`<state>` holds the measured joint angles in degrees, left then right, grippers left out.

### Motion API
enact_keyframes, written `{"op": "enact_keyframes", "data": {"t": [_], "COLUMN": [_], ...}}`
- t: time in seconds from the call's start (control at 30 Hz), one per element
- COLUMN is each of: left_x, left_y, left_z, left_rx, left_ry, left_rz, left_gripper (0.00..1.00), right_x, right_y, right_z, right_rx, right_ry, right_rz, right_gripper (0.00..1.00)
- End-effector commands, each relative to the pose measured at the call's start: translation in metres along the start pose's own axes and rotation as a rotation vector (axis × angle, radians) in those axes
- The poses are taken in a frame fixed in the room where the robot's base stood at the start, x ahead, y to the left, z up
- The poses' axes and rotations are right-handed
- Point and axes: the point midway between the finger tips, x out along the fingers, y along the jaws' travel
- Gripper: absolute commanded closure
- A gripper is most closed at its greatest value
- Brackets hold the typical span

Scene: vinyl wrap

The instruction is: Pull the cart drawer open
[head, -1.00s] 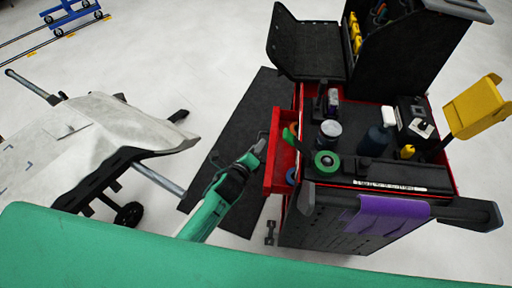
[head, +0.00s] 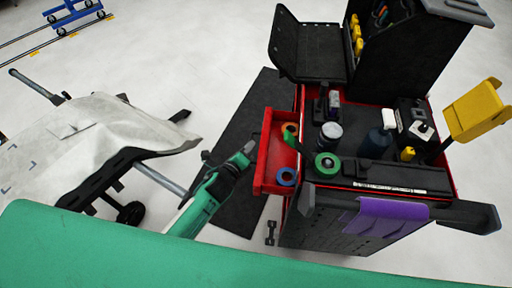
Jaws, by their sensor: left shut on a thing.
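The cart (head: 345,222) stands right of centre, with a black body and red trim. Its red drawer (head: 275,155) sticks out from the cart's left side, so its inside shows. The handle itself is hidden by the fingers and the drawer front. My right gripper is not in view.
Green tape (head: 327,163), bottles and a black box stand on the cart top. A yellow holder (head: 478,110) juts out at the right. A white-covered trolley (head: 90,140) stands at the left. A black mat (head: 240,125) covers the floor beside the drawer.

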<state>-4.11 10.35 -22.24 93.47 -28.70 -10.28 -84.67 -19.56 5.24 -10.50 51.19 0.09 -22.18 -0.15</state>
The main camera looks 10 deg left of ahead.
Motion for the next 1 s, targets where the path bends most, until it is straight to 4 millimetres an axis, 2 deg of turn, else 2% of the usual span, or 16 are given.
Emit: {"op": "enact_keyframes", "data": {"t": [0.03,0.3,0.5,0.7,1.0], "left_x": [-0.004,-0.023,-0.034,-0.041,-0.043], "left_y": [0.006,0.041,0.063,0.075,0.080], "left_z": [0.011,0.058,0.086,0.103,0.109], "left_rx": [0.006,0.005,0.003,0.001,0.001], "left_ry": [-0.001,-0.001,-0.001,-0.002,-0.001], "left_rz": [0.003,0.004,0.003,0.002,0.000], "left_gripper": [1.00,1.00,1.00,1.00,1.00], "right_x": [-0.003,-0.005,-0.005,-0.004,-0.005], "right_y": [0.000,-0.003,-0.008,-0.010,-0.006], "right_z": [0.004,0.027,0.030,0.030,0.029], "right_rx": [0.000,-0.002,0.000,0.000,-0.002], "right_ry": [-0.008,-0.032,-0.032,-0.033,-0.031], "right_rz": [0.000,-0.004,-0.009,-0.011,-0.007], "right_gripper": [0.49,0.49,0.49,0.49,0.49]}}
